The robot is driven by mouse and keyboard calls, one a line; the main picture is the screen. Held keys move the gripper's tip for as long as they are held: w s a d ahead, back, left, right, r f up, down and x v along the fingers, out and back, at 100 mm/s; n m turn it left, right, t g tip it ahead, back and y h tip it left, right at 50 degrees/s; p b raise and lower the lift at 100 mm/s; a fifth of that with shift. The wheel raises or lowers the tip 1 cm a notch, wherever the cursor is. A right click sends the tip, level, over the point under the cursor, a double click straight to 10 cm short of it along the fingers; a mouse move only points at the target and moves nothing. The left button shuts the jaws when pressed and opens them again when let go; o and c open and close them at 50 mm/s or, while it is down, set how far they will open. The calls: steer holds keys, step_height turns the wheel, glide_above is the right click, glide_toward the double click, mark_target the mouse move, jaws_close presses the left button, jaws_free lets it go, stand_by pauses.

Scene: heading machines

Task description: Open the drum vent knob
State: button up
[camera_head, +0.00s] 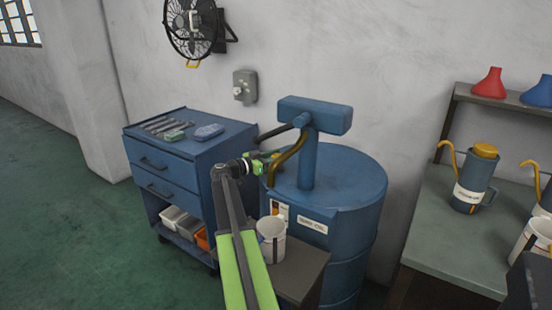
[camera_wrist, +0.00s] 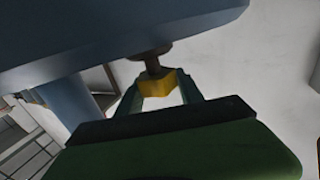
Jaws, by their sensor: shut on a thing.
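A blue drum (camera_head: 345,185) stands against the wall, with a blue pump head (camera_head: 315,114) on a post above its lid. A brass-coloured curved spout (camera_head: 289,158) comes down from the pump. In the wrist view a yellow knob (camera_wrist: 155,83) sits on a short dark stem under a blue body (camera_wrist: 110,35). My gripper (camera_wrist: 160,98) has its two fingers on either side of the yellow knob and is shut on it. In the head view my gripper (camera_head: 268,157) is beside the spout, and the knob is too small to make out clearly.
A blue tool cart (camera_head: 160,160) stands left of the drum. A white mug (camera_head: 271,240) is on a small stand in front of the drum. A bench (camera_head: 445,235) with oil cans (camera_head: 475,180) is on the right. The floor at left is clear.

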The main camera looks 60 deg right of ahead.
steer(key=shift+o, duration=0.3)
steer(key=n+t, duration=0.1)
steer(key=t, duration=0.1)
steer(key=n+t+h, duration=0.1)
steer(key=t, duration=0.1)
steer(key=shift+s+n, duration=0.3)
steer(key=shift+s, duration=0.1)
steer(key=shift+w+d+n+t+h, duration=0.15)
steer(key=shift+n+t+h, duration=0.15)
steer(key=shift+n+t, duration=0.6)
steer(key=shift+w+t, duration=0.15)
steer(key=shift+t, duration=0.15)
steer(key=o, duration=1.4)
steer(key=shift+c, duration=0.2)
steer(key=a, duration=1.7)
steer(key=shift+w+a, duration=0.3)
steer(key=shift+w, duration=0.1)
